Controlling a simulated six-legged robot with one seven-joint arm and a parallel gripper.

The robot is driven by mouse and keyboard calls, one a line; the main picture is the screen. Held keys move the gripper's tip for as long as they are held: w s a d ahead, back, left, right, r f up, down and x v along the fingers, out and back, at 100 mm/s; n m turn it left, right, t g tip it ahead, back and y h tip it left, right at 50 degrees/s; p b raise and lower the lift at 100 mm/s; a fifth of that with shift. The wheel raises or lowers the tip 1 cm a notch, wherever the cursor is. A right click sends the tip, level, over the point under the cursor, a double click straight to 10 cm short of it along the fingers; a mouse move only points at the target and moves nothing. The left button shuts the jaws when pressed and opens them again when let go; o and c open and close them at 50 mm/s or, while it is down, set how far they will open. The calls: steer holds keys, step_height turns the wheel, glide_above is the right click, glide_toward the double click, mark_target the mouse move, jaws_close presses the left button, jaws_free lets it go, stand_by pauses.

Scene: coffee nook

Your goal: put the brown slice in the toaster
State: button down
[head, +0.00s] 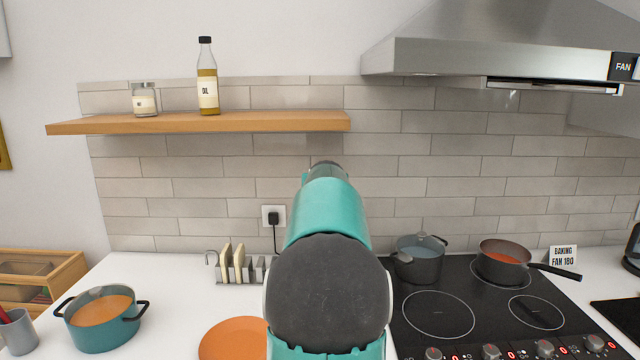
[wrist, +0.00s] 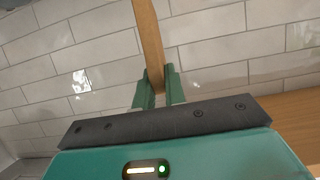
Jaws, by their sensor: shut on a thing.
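In the wrist view my gripper (wrist: 158,88) has its two green fingers closed on the brown slice (wrist: 150,40), which shows edge-on as a long narrow strip running up out of the frame. The slice's broad faces are not visible. In the head view my teal and dark arm fills the middle and hides the gripper and the slice. I see no toaster in either view. A black cord hangs from the wall outlet (head: 273,216) and drops behind my arm.
A metal rack (head: 258,277) holds pale slices (head: 238,262) left of my arm. An orange round plate (head: 225,340) and a teal pot (head: 103,337) are at left. A wooden shelf (head: 150,124) juts out above. The hob (head: 480,340) with two pans is at right.

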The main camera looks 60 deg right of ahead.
steer(key=shift+f, duration=2.8)
steer(key=shift+f, duration=4.2)
stand_by(1.0)
